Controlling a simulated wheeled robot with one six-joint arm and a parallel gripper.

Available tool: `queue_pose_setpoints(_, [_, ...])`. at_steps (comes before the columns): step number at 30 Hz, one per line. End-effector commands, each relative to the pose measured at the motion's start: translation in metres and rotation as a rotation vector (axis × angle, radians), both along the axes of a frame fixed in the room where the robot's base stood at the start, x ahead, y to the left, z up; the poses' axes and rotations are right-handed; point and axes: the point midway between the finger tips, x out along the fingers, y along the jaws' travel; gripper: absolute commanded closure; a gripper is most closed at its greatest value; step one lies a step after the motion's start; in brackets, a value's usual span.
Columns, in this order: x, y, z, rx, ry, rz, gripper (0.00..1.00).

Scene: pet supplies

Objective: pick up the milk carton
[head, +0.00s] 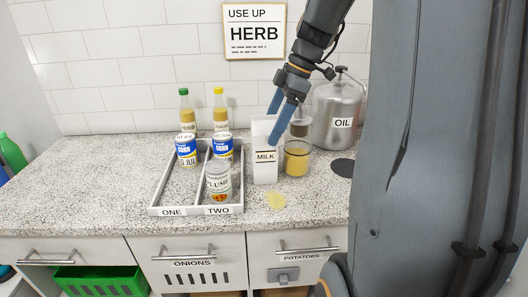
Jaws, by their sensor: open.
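The milk carton (265,166) is a white upright box labelled MILK. It stands on the speckled counter just right of the divided tray. My gripper (273,124) comes down from the upper right with its blue-grey fingers spread. One finger lies behind or left of the carton's top, and the other crosses in front of its upper right side. The fingers partly hide the carton's top. I cannot tell whether either finger touches it.
A jar with yellow contents (297,158) stands close right of the carton, before a steel OIL can (336,112). Two bottles (220,112) stand behind. The counter's left is clear.

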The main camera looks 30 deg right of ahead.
Motion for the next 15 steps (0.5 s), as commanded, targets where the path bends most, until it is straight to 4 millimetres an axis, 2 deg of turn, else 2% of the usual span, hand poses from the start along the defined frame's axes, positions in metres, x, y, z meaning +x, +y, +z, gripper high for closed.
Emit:
queue_pose_setpoints(10, [0.005, 0.021, -0.039, 0.001, 0.003, 0.002, 0.25])
queue_pose_setpoints(15, [0.006, 0.024, -0.047, -0.001, 0.000, 0.003, 0.25])
